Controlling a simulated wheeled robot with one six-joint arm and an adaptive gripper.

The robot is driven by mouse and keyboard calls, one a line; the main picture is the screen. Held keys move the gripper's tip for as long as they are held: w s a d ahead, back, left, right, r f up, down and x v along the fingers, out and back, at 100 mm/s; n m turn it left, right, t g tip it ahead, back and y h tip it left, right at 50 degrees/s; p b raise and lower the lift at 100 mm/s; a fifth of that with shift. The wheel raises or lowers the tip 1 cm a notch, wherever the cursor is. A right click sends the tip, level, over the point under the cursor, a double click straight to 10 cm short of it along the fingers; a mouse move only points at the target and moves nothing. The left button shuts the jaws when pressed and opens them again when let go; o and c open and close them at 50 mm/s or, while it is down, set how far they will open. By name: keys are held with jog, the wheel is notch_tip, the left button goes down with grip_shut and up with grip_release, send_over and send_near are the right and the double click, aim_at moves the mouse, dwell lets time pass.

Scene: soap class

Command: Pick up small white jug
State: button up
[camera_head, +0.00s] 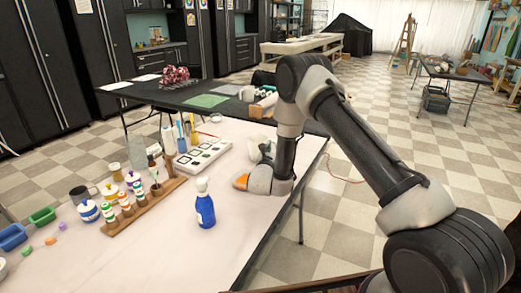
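A small white vessel (257,141), which looks like the jug, stands on the white-topped table (180,262) near its right edge. It is partly hidden behind the end of my arm. My gripper (266,149) is low over the table, right by the vessel on its near side. The dark fingers overlap the vessel in the picture. I cannot tell whether they touch it or how far apart they are.
A blue bottle with a white cap (205,210) stands in front of my gripper. A white tray with dark squares (203,157) lies to its left. Several paint bottles stand on a wooden rack (142,207) further left. The table's front middle is bare.

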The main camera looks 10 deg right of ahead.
jog(key=f, duration=0.5)
jog(key=shift+w+d+f, duration=0.15)
jog(key=shift+w+d, duration=0.05)
jog(key=shift+w, duration=0.2)
jog(key=x, duration=0.6)
jog(key=shift+w+d, duration=0.15)
jog(key=shift+w, duration=0.15)
grip_shut()
